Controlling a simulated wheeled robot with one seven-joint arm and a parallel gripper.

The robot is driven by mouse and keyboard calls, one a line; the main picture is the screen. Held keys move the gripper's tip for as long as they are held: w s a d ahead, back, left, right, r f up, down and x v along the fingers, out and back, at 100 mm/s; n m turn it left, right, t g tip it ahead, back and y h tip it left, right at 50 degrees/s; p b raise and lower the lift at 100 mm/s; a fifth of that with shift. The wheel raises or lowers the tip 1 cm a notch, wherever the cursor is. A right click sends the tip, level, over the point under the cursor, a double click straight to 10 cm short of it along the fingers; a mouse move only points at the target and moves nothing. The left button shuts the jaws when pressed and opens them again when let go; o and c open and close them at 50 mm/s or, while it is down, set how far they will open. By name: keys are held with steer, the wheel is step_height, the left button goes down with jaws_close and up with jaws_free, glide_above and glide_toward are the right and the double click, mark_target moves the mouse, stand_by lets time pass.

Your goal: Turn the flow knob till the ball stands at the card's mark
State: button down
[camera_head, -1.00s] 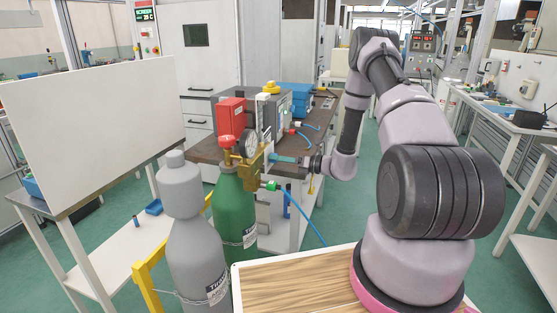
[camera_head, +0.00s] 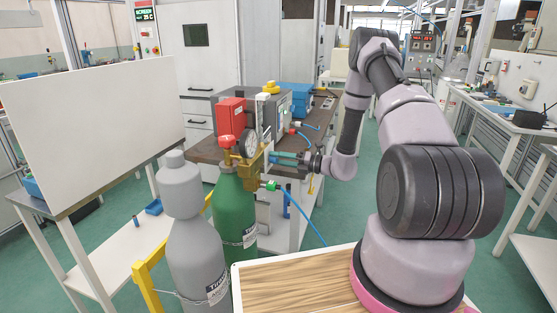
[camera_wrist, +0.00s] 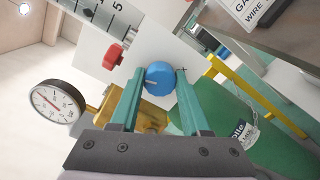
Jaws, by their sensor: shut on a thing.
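The blue flow knob (camera_wrist: 160,75) sits between the teal fingers of my gripper (camera_wrist: 160,78) in the wrist view, and the gripper is shut on it. A light line shows on the knob's face. In the head view my gripper (camera_head: 287,158) reaches left to the brass regulator (camera_head: 249,172) on the green cylinder (camera_head: 234,205), and the fingers hide the knob. A flow scale with large numerals (camera_wrist: 105,17) is cut off at the wrist view's top. I cannot make out the ball's height or the card's mark.
A round gauge (camera_wrist: 53,104) and a red knob (camera_wrist: 113,57) are close by the gripper in the wrist view. A grey cylinder (camera_head: 195,240) stands left of the green one. A blue hose (camera_head: 305,220) hangs below the regulator. The workbench (camera_head: 205,150) is behind.

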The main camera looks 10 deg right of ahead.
stand_by(0.3)
steer(key=shift+c, duration=1.9)
jaws_free()
steer(key=v, duration=1)
steer(key=shift+s+d, duration=0.2)
steer(key=shift+d, duration=0.15)
